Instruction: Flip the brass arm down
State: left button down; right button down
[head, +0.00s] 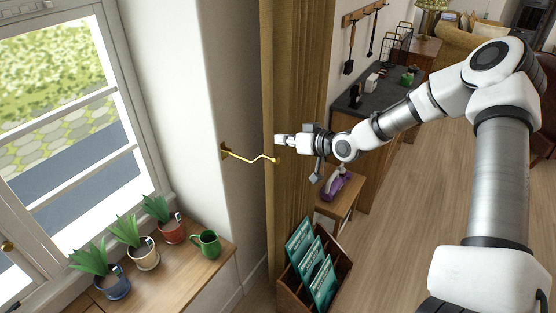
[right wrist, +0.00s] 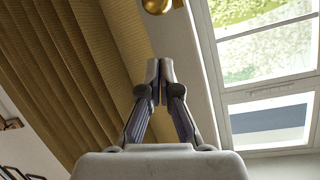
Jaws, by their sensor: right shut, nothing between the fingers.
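The brass arm (head: 249,157) is a thin bent rod fixed by a plate to the white wall beside the window. It sticks out roughly level to the right and ends in a small ball in front of the curtain. My right gripper (head: 281,140) comes in from the right, shut and empty, with its tips close to the ball end, a little above it in the head view. In the right wrist view the shut fingertips (right wrist: 160,72) point at the brass ball (right wrist: 156,5) at the top edge, with a visible gap. My left gripper is not in view.
A ribbed golden-brown curtain (head: 294,215) hangs behind the gripper. Below left, a wooden sill (head: 190,270) holds several potted plants and a green mug (head: 206,244). A wooden rack (head: 342,273) with teal cases stands below the curtain. The floor at right is open.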

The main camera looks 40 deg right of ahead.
jog(key=f, duration=0.1)
jog(key=a+f+p, duration=0.1)
jog(key=f+p, duration=0.1)
jog(key=shift+w+a+f, duration=0.15)
jog(key=shift+w+f, duration=0.15)
jog(key=shift+s+f, duration=0.2)
jog(key=shift+w+f, duration=0.1)
jog(key=shift+w, duration=0.05)
